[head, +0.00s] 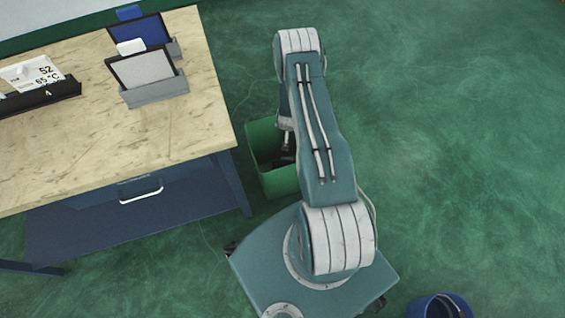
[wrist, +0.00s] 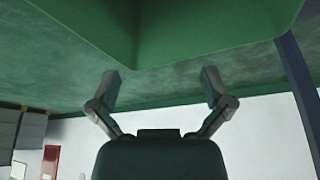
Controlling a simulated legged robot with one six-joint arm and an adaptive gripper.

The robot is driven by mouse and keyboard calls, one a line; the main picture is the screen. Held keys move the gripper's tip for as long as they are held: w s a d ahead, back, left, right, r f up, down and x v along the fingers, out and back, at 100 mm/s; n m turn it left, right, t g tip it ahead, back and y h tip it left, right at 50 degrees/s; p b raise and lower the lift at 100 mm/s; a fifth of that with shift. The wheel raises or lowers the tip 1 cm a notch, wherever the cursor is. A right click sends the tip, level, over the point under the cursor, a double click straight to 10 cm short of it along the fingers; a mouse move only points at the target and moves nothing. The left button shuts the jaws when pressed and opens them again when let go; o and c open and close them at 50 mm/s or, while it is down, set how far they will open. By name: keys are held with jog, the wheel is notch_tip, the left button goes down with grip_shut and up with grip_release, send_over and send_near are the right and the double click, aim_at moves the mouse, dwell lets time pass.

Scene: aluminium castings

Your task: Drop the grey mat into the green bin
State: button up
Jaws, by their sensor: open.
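A light grey panel with a dark edge (head: 146,67) stands tilted in a grey holder on the table in the head view; I cannot tell whether it is the grey mat. The green bin (head: 281,183) stands on the floor beside the table's right end. My gripper (head: 287,143) hangs at the bin, partly hidden by my arm. In the wrist view my gripper (wrist: 160,82) is open with nothing between its fingers, and the green bin (wrist: 190,30) fills the top. Something dark shows inside the bin, too small to make out.
The wooden table (head: 180,140) with a drawer stands left of the bin. A blue panel (head: 140,33) stands in a second holder, and a temperature sign (head: 30,75) lies left. A blue bucket (head: 440,307) is at the lower right. The green floor on the right is clear.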

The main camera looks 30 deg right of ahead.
jog(key=shift+r, duration=0.1)
jog(key=v, duration=1.1)
jog(key=shift+a+r, duration=0.2)
jog(key=shift+r, duration=0.1)
jog(key=shift+s, duration=0.1)
